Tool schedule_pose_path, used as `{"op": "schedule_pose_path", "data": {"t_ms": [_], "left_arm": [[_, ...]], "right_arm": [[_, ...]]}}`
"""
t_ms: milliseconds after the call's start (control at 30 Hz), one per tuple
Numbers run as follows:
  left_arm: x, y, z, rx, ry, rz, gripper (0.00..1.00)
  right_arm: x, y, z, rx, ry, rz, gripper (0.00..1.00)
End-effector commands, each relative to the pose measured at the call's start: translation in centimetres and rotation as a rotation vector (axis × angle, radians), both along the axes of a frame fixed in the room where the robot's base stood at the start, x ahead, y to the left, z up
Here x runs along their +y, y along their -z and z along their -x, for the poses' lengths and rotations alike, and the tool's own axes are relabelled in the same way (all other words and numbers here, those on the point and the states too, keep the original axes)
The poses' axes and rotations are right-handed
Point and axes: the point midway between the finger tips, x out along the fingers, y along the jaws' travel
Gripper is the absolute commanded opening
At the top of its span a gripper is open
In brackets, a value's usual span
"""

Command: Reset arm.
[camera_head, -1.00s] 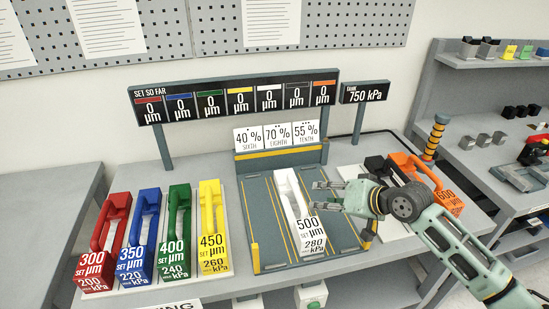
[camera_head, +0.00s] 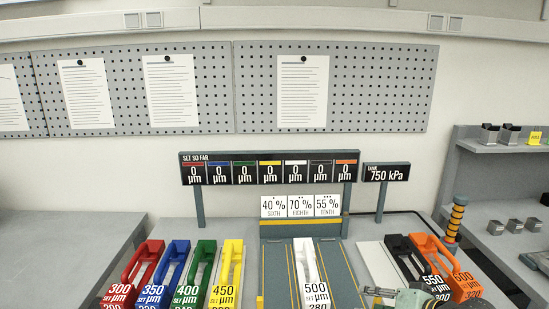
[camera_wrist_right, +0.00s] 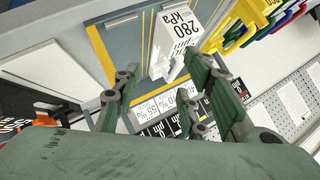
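My right gripper (camera_head: 376,297) shows at the bottom edge of the head view, to the right of the white 500 µm block (camera_head: 316,288). In the right wrist view its two fingers (camera_wrist_right: 168,88) are spread wide with nothing held between them. The white block (camera_wrist_right: 178,32) shows beyond the fingertips there, apart from them. It stands on the dark striped bed (camera_head: 343,280) below the 40, 70 and 55 % cards. Most of my right arm is below the head view. My left gripper is in neither view.
Red (camera_head: 122,289), blue (camera_head: 156,289), green (camera_head: 190,289) and yellow (camera_head: 226,285) handled blocks stand left of the bed. Black (camera_head: 425,276) and orange (camera_head: 462,278) blocks stand on the right, near a striped post (camera_head: 455,222). The display (camera_head: 268,168) reads 0 µm throughout; the tank sign (camera_head: 386,173) reads 750 kPa.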

Motion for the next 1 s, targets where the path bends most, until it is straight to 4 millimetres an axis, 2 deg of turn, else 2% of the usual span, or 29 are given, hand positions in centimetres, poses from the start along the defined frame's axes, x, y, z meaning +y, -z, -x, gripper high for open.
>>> {"op": "schedule_pose_path", "data": {"t_ms": [100, 267, 367, 567, 700, 800, 1000], "left_arm": [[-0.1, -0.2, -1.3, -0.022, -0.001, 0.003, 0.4], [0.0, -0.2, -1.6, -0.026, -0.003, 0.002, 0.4], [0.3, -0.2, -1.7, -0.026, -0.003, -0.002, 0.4], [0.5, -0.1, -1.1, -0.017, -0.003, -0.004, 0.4], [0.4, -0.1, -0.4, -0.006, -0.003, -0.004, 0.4], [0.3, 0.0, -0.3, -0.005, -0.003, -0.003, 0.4], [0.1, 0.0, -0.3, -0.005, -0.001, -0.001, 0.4]], "right_arm": [[1.2, 1.4, 1.3, 0.014, -0.028, 0.028, 0.39], [2.8, 3.6, 3.5, 0.032, -0.073, 0.081, 0.39], [4.1, 5.3, 5.6, 0.048, -0.11, 0.124, 0.39], [6.8, 9.2, 11.7, 0.092, -0.192, 0.248, 0.39], [7.8, 11.3, 17.1, 0.137, -0.233, 0.356, 0.39], [7.7, 12.2, 20.5, 0.176, -0.243, 0.425, 0.39], [6.5, 12.9, 25.9, 0.262, -0.238, 0.529, 0.39]]}}
